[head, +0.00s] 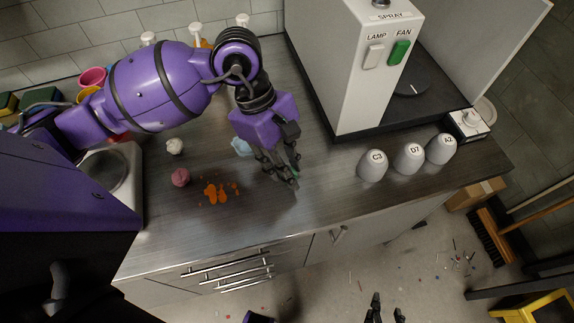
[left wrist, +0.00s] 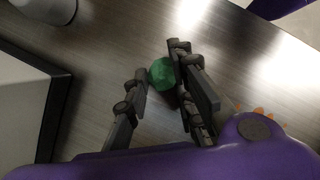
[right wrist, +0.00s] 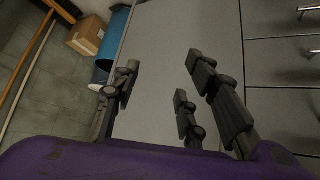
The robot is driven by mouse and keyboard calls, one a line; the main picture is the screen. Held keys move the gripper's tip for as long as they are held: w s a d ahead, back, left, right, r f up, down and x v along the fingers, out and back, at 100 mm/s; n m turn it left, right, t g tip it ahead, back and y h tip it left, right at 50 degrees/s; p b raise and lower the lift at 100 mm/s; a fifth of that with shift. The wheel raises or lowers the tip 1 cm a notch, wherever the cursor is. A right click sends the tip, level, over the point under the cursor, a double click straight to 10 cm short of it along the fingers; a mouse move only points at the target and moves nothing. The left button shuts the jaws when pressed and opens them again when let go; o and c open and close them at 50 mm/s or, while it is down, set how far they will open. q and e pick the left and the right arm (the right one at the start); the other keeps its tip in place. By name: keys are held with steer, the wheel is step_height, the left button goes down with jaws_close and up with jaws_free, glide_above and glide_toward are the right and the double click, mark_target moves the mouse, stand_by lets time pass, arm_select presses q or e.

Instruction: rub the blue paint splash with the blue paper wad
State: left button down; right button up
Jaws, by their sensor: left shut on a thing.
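My left gripper (head: 285,174) is low over the bench and shut on a green wad (left wrist: 161,73), which sits between its fingers in the left wrist view. The light blue paper wad (head: 241,146) lies on the bench just left of that gripper, partly behind it and apart from the fingertips. I cannot make out a blue paint splash; the arm and gripper hide part of the bench. An orange splash (head: 215,192) lies to the left of the gripper. My right gripper (head: 384,312) is open and empty, low in front of the bench; it also shows in the right wrist view (right wrist: 160,95).
A white wad (head: 174,146) and a dark pink wad (head: 180,177) lie at the left. Grey cups marked C3 (head: 372,165), D7 (head: 408,158) and A2 (head: 441,149) stand at the right, before the spray booth (head: 350,75). The bench's front strip is clear.

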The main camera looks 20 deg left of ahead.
arm_select(q)
steer(key=r, duration=0.2)
steer(key=shift+s+d+r+p, duration=0.1)
steer(key=shift+s+r+p, duration=0.1)
steer(key=shift+r+p, duration=0.2)
steer(key=shift+w+r, duration=0.25)
steer(key=shift+r, duration=0.35)
steer(key=shift+r+p, duration=0.55)
steer(key=shift+r, duration=0.25)
step_height(320, 180, up, 2)
steer(key=shift+s+r+p, duration=0.1)
steer(key=shift+p, duration=0.25)
steer(key=shift+r, duration=0.15)
arm_select(e)
steer(key=shift+s+a+r, duration=0.2)
steer(key=shift+r, duration=0.4)
steer(key=shift+s+a+r, duration=0.15)
steer(key=shift+a+r, duration=0.05)
steer(key=shift+r, duration=0.4)
steer(key=shift+d, duration=0.1)
